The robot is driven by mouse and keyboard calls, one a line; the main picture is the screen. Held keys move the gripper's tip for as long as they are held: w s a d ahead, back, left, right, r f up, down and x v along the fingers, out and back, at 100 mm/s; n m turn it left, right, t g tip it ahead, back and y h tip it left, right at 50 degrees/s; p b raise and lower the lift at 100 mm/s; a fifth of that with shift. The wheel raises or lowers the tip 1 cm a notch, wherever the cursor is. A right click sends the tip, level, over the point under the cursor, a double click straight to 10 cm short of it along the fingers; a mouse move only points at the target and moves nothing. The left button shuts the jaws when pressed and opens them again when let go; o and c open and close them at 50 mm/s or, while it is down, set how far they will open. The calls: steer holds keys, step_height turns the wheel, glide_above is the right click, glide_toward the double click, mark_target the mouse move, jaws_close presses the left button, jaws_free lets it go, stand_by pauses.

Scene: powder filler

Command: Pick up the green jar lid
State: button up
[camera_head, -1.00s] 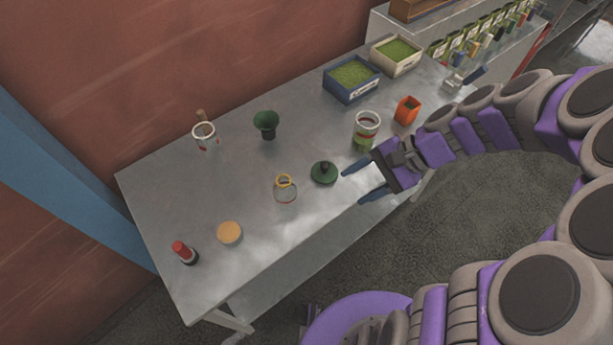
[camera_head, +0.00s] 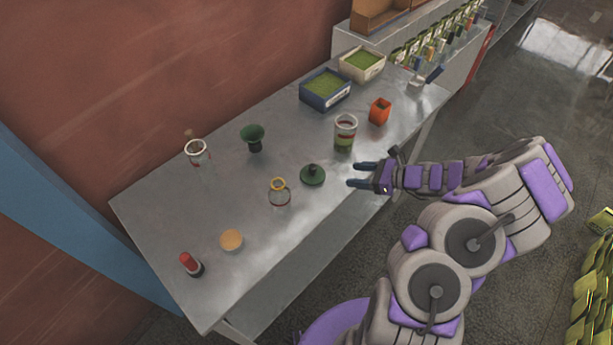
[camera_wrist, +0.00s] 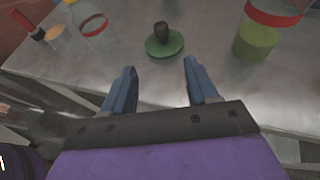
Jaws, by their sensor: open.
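The green jar lid (camera_head: 312,175) is a flat dark green disc with a dark knob on top. It lies on the metal table near its front edge. In the wrist view the lid (camera_wrist: 164,43) is ahead of my fingers, roughly between their lines and apart from them. My gripper (camera_head: 359,174) is open and empty, just to the right of the lid in the head view. Both blue fingers also show in the wrist view, where my gripper (camera_wrist: 160,78) has a clear gap between its tips.
A jar with green powder (camera_head: 345,133) stands behind and right of the lid. A glass with an orange ring (camera_head: 279,193) stands to its left.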

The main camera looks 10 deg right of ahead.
steer(key=b, duration=0.2)
glide_toward(308, 172)
steer(key=a, duration=0.1)
steer(key=w+a, duration=0.1)
steer(key=a, duration=0.1)
steer(key=x, duration=0.2)
steer(key=b+x, duration=0.1)
steer(key=w+x, duration=0.1)
steer(key=x, duration=0.1)
steer(key=shift+w+a+r+b, duration=0.1)
steer(key=shift+a+r+b, duration=0.05)
steer(key=shift+b, duration=0.2)
steer(key=shift+w+a, duration=0.2)
steer(key=shift+a, duration=0.2)
steer(key=shift+d, duration=0.15)
steer(key=c, duration=1)
